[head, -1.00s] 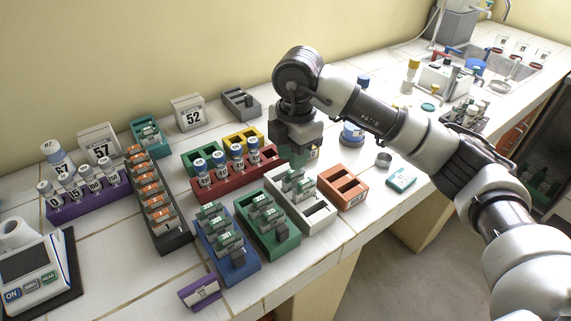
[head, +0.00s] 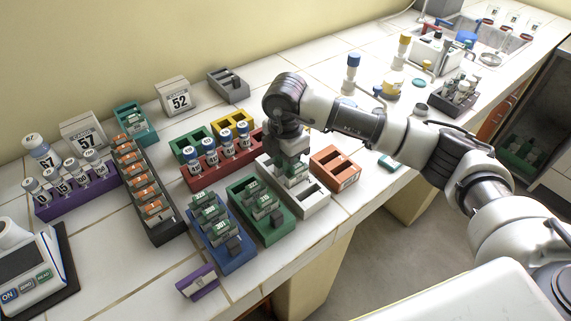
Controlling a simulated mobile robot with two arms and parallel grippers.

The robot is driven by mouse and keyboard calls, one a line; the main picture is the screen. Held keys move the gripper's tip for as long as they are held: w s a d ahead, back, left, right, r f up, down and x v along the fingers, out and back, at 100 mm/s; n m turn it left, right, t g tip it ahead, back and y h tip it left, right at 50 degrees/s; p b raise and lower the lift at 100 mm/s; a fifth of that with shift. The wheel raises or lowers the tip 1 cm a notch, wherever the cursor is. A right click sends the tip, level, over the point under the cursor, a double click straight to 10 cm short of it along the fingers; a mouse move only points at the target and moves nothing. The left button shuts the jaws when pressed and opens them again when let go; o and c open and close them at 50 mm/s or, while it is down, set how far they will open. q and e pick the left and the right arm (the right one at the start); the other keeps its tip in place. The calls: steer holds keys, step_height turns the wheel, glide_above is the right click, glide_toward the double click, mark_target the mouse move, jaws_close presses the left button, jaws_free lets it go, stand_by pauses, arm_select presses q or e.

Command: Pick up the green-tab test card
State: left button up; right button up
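Green-tab test cards stand in several racks in the head view: in the blue rack (head: 238,262) (card (head: 207,212)), in the green rack (head: 283,233) (card (head: 258,193)) and in the white rack (head: 312,208) (card (head: 297,175)). My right gripper (head: 290,160) points down over the back part of the white rack, at its green-tab cards. Its fingers partly hide these cards, and I cannot tell whether they are open or shut on one. The front slot of the white rack looks empty. My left gripper is out of view.
A red rack (head: 200,176) of vials stands close left of my gripper. An orange rack (head: 343,176) stands close right. A black rack (head: 167,232) holds orange-tab cards. A purple block (head: 197,281) lies near the front edge.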

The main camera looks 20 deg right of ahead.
steer(key=shift+f, duration=0.4)
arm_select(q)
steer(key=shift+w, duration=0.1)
arm_select(e)
steer(key=shift+c, duration=0.2)
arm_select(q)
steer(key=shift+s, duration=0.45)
arm_select(e)
jaws_close()
steer(key=shift+r, duration=0.1)
